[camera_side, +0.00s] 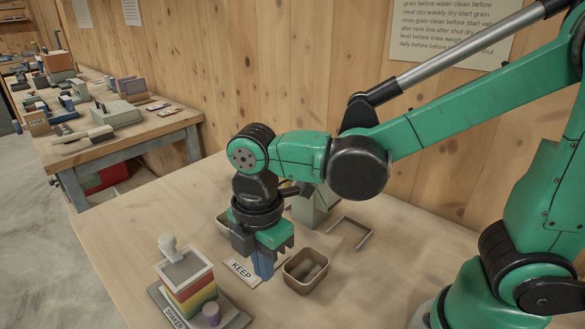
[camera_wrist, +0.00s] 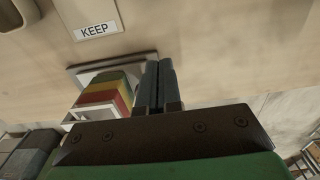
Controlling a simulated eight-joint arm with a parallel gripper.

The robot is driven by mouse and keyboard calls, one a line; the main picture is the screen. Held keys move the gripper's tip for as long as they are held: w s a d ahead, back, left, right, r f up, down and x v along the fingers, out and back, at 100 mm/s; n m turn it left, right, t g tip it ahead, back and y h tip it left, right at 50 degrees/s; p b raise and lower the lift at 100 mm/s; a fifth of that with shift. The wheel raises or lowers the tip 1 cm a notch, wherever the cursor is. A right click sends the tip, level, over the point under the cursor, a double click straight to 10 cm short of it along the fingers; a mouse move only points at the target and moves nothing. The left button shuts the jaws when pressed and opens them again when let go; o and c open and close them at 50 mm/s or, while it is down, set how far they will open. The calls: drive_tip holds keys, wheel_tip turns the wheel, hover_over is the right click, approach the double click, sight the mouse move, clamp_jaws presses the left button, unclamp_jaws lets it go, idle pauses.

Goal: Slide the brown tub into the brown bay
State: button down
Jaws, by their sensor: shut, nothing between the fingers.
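A gap shows between fingers and tub in the side view.
A KEEP label (camera_side: 241,268) lies left of my fingers. Another tub (camera_side: 222,223) is partly hidden behind my gripper. A grey-green box (camera_side: 312,210) stands behind.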

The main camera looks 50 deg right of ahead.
sight(287, 296)
wheel_tip(287, 296, down, 9)
drive_tip(key=shift+r, duration=0.1)
drive_tip(key=d, duration=0.2)
drive_tip(key=shift+d+r, duration=0.15)
drive_tip(key=shift+d, duration=0.9)
drive_tip(key=shift+d, duration=0.1)
drive_tip(key=d, duration=1)
drive_tip(key=shift+d, duration=0.1)
